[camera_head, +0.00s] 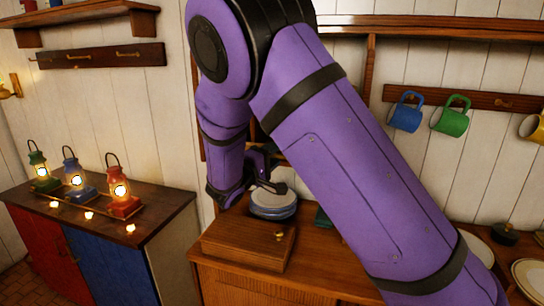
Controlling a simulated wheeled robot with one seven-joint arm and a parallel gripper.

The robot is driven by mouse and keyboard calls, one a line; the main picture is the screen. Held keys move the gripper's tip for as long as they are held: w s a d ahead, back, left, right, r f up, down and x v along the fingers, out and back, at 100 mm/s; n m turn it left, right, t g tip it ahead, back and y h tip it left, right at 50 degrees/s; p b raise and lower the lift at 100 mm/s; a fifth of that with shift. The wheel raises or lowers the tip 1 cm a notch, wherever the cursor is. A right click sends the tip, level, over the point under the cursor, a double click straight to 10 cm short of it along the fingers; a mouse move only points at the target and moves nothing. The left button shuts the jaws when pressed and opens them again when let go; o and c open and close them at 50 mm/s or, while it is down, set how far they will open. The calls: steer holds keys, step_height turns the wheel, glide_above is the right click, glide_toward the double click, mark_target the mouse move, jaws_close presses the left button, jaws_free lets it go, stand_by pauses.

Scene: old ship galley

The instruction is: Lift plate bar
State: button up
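My gripper (264,178) hangs at the end of my purple arm, left of the picture's middle, just above a stack of plates. A short dark piece with a rounded end shows at its tip. I cannot tell whether it is a finger or part of a bar. The gripper is small and partly dark, so its opening is unclear. The stack of plates (272,207), white with blue edges below, sits on the wooden counter behind a wooden box. I cannot make out a plate bar; my arm hides much of the wooden rack frame (371,75) on the wall.
The wooden box (248,242) with a small knob stands at the counter's left end. Blue (405,117) and green (449,118) mugs hang at right. Plates (477,250) lie on the counter at right. Lit lanterns (120,192) stand on the left cabinet.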

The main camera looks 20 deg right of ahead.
jaws_close()
step_height(320, 180, up, 23)
stand_by(0.5)
steer(key=shift+r, duration=0.15)
jaws_free()
steer(key=v, duration=1.1)
steer(key=shift+d, duration=0.1)
